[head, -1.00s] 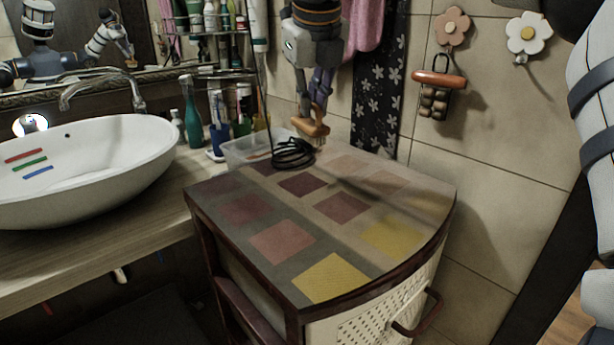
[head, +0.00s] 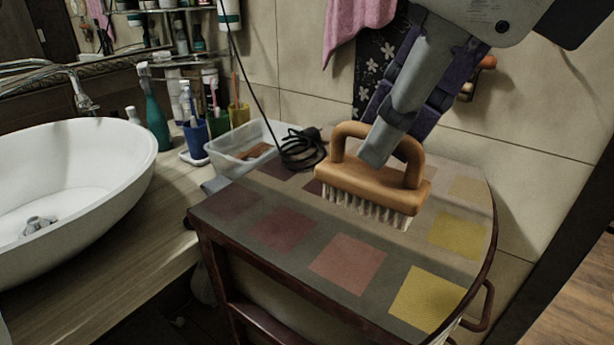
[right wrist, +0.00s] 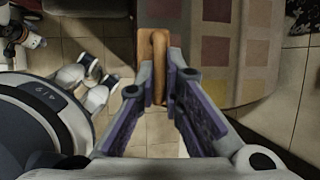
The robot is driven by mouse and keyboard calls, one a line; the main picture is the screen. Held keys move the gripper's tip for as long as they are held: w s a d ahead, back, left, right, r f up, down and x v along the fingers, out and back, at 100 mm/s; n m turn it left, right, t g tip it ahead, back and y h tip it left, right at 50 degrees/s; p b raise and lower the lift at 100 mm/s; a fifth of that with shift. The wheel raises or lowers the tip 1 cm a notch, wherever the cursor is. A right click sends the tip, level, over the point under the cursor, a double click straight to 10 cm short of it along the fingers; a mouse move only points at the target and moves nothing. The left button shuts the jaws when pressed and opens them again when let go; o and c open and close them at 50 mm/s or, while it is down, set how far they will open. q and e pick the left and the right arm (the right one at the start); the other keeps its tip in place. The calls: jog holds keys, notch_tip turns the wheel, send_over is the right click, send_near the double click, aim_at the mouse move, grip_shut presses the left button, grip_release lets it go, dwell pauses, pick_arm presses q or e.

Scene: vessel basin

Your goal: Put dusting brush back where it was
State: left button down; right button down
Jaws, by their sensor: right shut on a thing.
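The dusting brush (head: 368,185) has an orange-brown wooden body with a loop handle and pale bristles pointing down. My right gripper (head: 375,150) is shut on its handle. In the head view the brush appears in front of the patchwork cabinet top (head: 285,228), looking large and held in the air. In the right wrist view the brush (right wrist: 155,50) sits between the fingertips of the right gripper (right wrist: 160,78), with floor tiles below and the cabinet top (right wrist: 220,75) to its right. My left gripper is not in view.
A black coiled cable (head: 300,150) lies at the back of the cabinet top. A clear plastic tub (head: 235,150) stands beside it, near cups and bottles. A white basin (head: 75,190) is at left. A pink towel (head: 355,25) hangs behind. The front of the cabinet top is clear.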

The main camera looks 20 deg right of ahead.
jog(key=w+f, duration=0.4)
jog(key=w+a+f, duration=0.1)
jog(key=w+f, duration=0.3)
jog(key=w, duration=0.1)
jog(key=w+f, duration=0.4)
jog(key=shift+w+a+f, duration=0.15)
jog(key=shift+w, duration=0.15)
jog(key=shift+f, duration=0.3)
jog(key=shift+f, duration=0.15)
jog(key=c, duration=1.7)
grip_release()
